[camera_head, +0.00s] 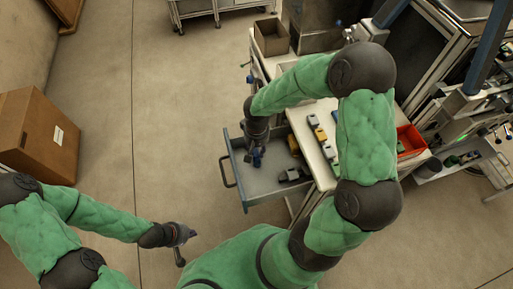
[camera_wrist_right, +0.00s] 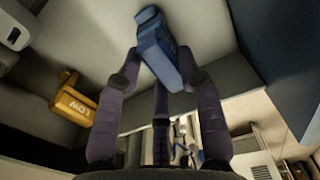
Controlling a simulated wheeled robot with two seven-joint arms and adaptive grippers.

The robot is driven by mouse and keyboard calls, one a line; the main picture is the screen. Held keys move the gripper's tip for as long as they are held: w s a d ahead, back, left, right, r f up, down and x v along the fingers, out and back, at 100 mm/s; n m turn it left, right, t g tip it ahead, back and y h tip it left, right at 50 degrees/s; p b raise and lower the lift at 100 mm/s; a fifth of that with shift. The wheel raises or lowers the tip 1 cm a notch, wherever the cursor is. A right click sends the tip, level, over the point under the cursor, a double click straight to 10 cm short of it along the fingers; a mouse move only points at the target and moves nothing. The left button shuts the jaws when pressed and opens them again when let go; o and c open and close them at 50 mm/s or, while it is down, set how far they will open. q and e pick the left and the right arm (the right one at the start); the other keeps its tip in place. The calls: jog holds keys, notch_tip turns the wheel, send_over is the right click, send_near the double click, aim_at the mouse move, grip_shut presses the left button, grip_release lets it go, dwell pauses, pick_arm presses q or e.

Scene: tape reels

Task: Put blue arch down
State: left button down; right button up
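The blue arch (camera_wrist_right: 158,48) is between the fingers of my right gripper (camera_wrist_right: 160,75) in the right wrist view. The fingers press on it from both sides, and it sits tilted. In the head view my right gripper (camera_head: 258,150) points down over the open drawer (camera_head: 232,150), with the blue arch (camera_head: 257,159) small at its tips. I cannot tell whether the arch touches the drawer floor. My left gripper (camera_head: 184,246) is low over the bare floor, away from the drawer; its fingers are too small to read.
A yellow piece marked LOW (camera_wrist_right: 74,104) and a grey piece (camera_wrist_right: 14,35) lie near my right gripper. Dark pieces (camera_head: 292,174) lie at the drawer's right side. Several small pieces lie on the worktop (camera_head: 311,150). A red bin (camera_head: 410,142) stands right. The drawer's front left is clear.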

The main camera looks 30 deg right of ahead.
aim_at(257, 150)
jog(key=o, duration=0.3)
jog(key=shift+r, duration=0.25)
notch_tip(257, 150, up, 12)
jog(key=p, duration=0.4)
jog(key=shift+f, duration=0.1)
